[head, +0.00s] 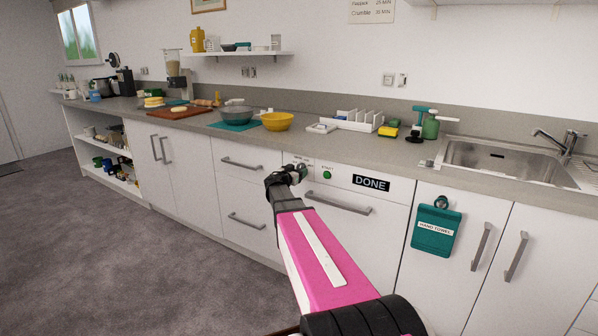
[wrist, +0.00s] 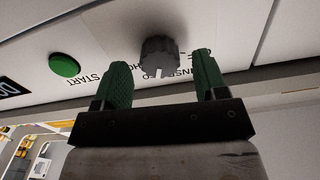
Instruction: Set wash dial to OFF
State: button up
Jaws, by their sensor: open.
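The wash dial (wrist: 159,58) is a dark grey ribbed knob with a white pointer mark, on a white panel in the wrist view. Its pointer faces down in that picture. Printed labels sit around it, partly hidden by my fingers. My gripper (wrist: 163,85) is open, with one green finger on each side of the dial in the picture; whether they touch it I cannot tell. In the head view my gripper (head: 287,176) is at the dishwasher's (head: 350,225) upper left panel and hides the dial.
A green START button (wrist: 65,66) is beside the dial; it also shows in the head view (head: 327,175). A black DONE sign (head: 371,183) is on the panel. The dishwasher handle (head: 338,204) juts out below. The worktop edge (head: 400,174) overhangs above.

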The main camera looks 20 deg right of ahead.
jog(key=shift+x, duration=0.8)
jog(key=shift+c, duration=0.3)
jog(key=c, duration=0.9)
jog(key=shift+o, duration=0.2)
